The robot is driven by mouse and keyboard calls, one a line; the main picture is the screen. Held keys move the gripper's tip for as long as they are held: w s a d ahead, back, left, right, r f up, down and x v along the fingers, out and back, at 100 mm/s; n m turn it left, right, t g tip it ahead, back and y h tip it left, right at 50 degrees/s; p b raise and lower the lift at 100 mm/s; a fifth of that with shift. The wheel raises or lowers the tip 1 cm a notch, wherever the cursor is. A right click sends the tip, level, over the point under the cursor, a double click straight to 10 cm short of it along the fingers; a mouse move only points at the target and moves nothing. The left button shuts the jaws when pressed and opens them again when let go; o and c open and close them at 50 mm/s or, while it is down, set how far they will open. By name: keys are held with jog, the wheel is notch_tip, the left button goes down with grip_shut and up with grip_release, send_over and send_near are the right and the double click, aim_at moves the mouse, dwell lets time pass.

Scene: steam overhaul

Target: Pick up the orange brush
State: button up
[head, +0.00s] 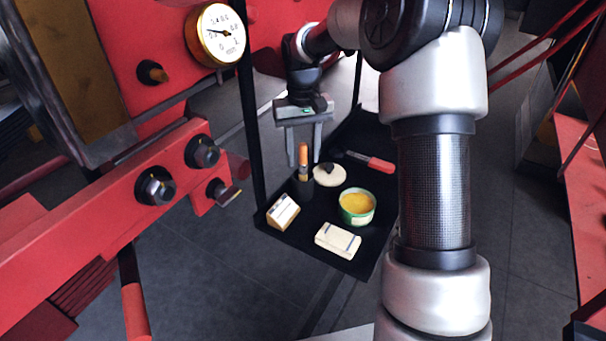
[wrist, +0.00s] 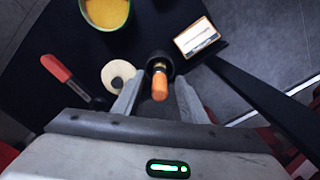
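The orange brush (head: 303,156) stands upright with its handle up in a dark cup (head: 302,186) on the black tray shelf. In the wrist view the orange brush handle (wrist: 159,86) points toward the camera, out of the round dark cup (wrist: 159,62). My gripper (head: 304,162) is open and points down over the cup. In the wrist view the fingers of my gripper (wrist: 160,100) stand on either side of the handle, with gaps visible. The brush's lower end is hidden in the cup.
On the shelf (head: 290,236) are a green tin of yellow paste (head: 357,207), a cream disc (head: 329,175), a red-handled tool (head: 380,165), a wooden block (head: 282,212) and a white block (head: 338,240). A black post (head: 252,130) rises at the left corner. Red machinery (head: 100,190) stands left.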

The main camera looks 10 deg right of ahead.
aim_at(303, 171)
notch_tip(303, 171, down, 2)
jog(key=shift+f, duration=0.15)
grip_shut()
